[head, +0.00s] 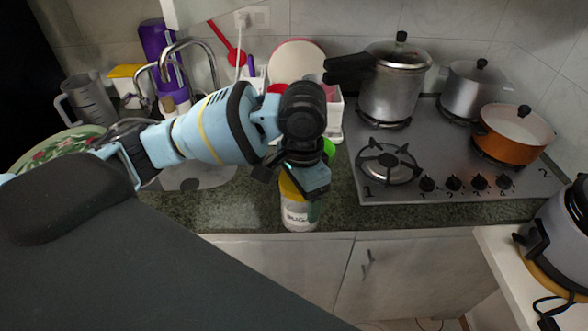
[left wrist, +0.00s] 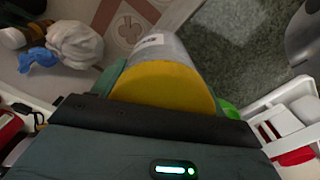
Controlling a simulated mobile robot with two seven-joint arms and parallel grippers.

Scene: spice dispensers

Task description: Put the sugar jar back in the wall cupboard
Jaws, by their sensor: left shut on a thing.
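The sugar jar (head: 300,215) is a pale, clear-looking jar with a yellow lid and a label that reads as sugar. My left gripper (head: 303,180) is shut on it from above, near the lid. In the head view the jar is upright at the counter's front edge; I cannot tell whether its base touches the counter. In the left wrist view the jar's yellow lid (left wrist: 165,85) fills the space between the green-edged fingers. A white panel (head: 200,10) at the top of the head view may be the wall cupboard's lower part; its inside is hidden. My right gripper is out of view.
The counter (head: 240,212) carries a sink with a tap (head: 190,65) at left and a white rack (head: 334,125) behind the jar. At right is a gas hob (head: 440,160) with a pressure cooker (head: 395,85), a steel pot (head: 470,90) and an orange pot (head: 513,138).

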